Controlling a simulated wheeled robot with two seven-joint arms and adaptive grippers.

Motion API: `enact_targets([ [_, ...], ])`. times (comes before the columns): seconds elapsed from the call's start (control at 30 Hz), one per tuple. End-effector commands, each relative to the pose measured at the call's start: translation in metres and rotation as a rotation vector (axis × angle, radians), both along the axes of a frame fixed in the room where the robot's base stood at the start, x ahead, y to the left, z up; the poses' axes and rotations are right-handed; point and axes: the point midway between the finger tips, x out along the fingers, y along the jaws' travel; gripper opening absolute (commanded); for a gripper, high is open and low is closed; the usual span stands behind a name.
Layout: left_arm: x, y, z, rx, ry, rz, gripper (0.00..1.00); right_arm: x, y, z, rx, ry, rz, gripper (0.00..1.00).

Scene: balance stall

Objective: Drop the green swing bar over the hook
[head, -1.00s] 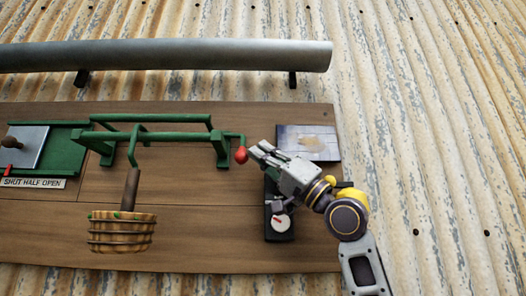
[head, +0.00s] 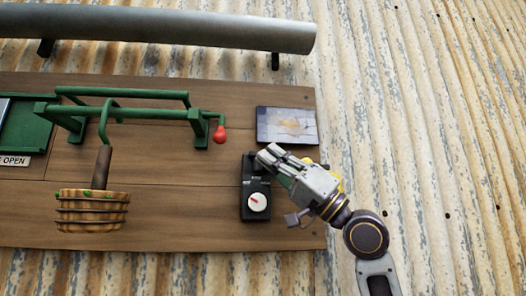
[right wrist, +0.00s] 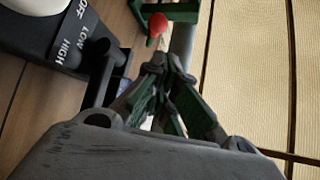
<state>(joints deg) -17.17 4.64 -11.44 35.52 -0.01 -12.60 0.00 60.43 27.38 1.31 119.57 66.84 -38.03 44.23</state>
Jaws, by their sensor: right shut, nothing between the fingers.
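A green swing bar (head: 118,111) runs across green brackets on the wooden board, with a second green rail (head: 130,93) just above it. A red knob (head: 219,134) hangs at its right end; it also shows in the right wrist view (right wrist: 158,22). A curved green piece (head: 104,125) reaches down to a brown handle above a basket; I cannot tell whether this is the hook. My right gripper (head: 268,155) is shut and empty, below and right of the knob and apart from it. My left gripper is out of view.
A black box with a white dial (head: 257,202) sits beside and below my right gripper. A slatted basket (head: 92,211) hangs at the left. A picture plate (head: 287,125) is above the gripper. A grey pipe (head: 160,28) crosses above the board (head: 170,190).

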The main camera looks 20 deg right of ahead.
Motion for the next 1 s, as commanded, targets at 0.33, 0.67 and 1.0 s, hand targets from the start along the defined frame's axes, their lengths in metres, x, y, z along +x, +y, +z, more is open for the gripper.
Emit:
enact_targets([
  [0.33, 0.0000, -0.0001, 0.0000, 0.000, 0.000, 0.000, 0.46, -0.0095, -0.0107, -0.0119, 0.000, -0.001, 0.001, 0.00],
  [0.67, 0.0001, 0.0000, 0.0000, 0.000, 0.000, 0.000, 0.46, -0.0100, -0.0114, -0.0126, 0.000, -0.001, 0.001, 0.00],
  [1.0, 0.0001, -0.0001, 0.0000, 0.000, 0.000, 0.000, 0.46, -0.0100, -0.0114, -0.0125, 0.001, -0.001, 0.000, 0.00],
])
